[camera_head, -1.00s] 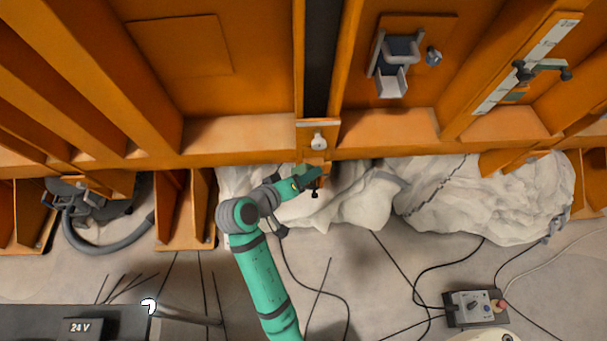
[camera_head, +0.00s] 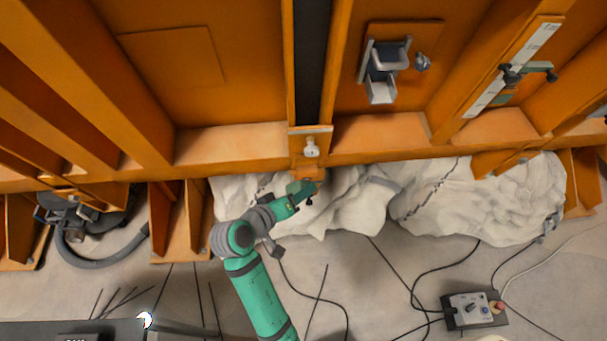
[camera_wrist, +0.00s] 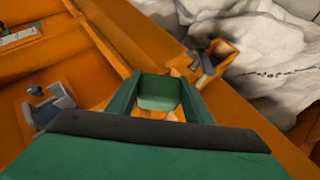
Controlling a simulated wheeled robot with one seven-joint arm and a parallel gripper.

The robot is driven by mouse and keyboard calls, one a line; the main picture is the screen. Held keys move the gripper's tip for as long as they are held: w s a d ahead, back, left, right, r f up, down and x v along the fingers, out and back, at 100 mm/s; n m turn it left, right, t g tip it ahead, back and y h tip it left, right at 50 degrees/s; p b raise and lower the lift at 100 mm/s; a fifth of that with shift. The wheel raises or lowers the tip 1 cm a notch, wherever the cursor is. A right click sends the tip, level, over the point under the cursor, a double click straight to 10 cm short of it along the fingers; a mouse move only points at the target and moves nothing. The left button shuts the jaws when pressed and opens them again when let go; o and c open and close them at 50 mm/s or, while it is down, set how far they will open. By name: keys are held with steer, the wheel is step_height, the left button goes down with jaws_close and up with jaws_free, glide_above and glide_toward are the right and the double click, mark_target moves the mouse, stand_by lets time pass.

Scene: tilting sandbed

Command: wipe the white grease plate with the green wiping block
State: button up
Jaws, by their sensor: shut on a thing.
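My gripper (camera_head: 306,190) is just below the orange beam's front edge in the head view, in front of the white sacks. In the wrist view its two green fingers (camera_wrist: 158,95) are shut on the green wiping block (camera_wrist: 160,90), which sits between them. In the head view the block cannot be made out. A pale patch shows just under the block in the wrist view, partly hidden by the gripper. I cannot tell whether it is the white grease plate, nor whether the block touches anything.
A bracket with a white knob (camera_head: 311,148) sits on the beam above my gripper. A grey hopper (camera_head: 383,75) and a white scale (camera_head: 513,68) are on the orange frame. White sacks (camera_head: 480,200) lie below the beam. A control box (camera_head: 472,310) and cables are on the floor.

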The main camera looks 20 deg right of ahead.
steer(key=w+d+r, duration=0.1)
steer(key=w, duration=0.5)
steer(key=shift+w+d, duration=0.35)
steer(key=shift+s+d, duration=0.15)
steer(key=shift+d, duration=0.05)
steer(key=shift+w+r, duration=0.25)
steer(key=shift+w, duration=0.8)
stand_by(0.5)
